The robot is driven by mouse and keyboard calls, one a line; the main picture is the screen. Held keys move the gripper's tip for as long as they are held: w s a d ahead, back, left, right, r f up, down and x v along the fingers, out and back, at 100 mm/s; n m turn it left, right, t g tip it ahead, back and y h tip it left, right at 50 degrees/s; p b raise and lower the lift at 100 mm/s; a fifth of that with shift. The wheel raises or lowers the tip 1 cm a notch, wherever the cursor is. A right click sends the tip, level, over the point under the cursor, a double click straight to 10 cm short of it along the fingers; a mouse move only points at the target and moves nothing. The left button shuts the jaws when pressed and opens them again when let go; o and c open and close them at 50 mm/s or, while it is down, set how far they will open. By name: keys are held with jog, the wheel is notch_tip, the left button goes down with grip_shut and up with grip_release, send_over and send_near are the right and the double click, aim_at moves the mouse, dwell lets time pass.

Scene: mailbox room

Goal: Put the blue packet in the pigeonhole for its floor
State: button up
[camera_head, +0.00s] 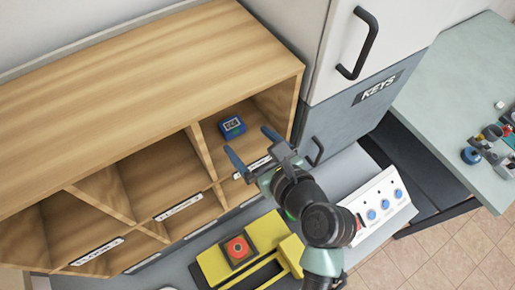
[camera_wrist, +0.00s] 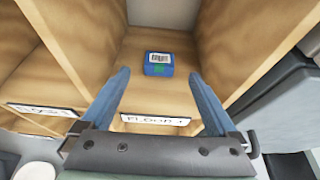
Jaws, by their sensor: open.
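The blue packet (camera_head: 232,126) lies on the floor of the right-hand upper pigeonhole (camera_head: 221,152) of the wooden rack. In the wrist view the packet (camera_wrist: 158,64) shows a white barcode label and a green patch. The label under this pigeonhole reads "FLOOR" (camera_wrist: 155,120); its number is not clear. My gripper (camera_head: 249,153) is open and empty, with its blue fingers at the mouth of that pigeonhole. In the wrist view the fingers (camera_wrist: 160,95) stand to either side, short of the packet and not touching it.
More labelled pigeonholes (camera_head: 164,174) lie to the left. A yellow piece with a red button (camera_head: 238,248) and a white panel with blue knobs (camera_head: 380,207) are on the grey surface below. A grey "KEYS" cabinet (camera_head: 375,88) stands to the right of the rack.

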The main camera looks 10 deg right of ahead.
jog(key=shift+v, duration=1.4)
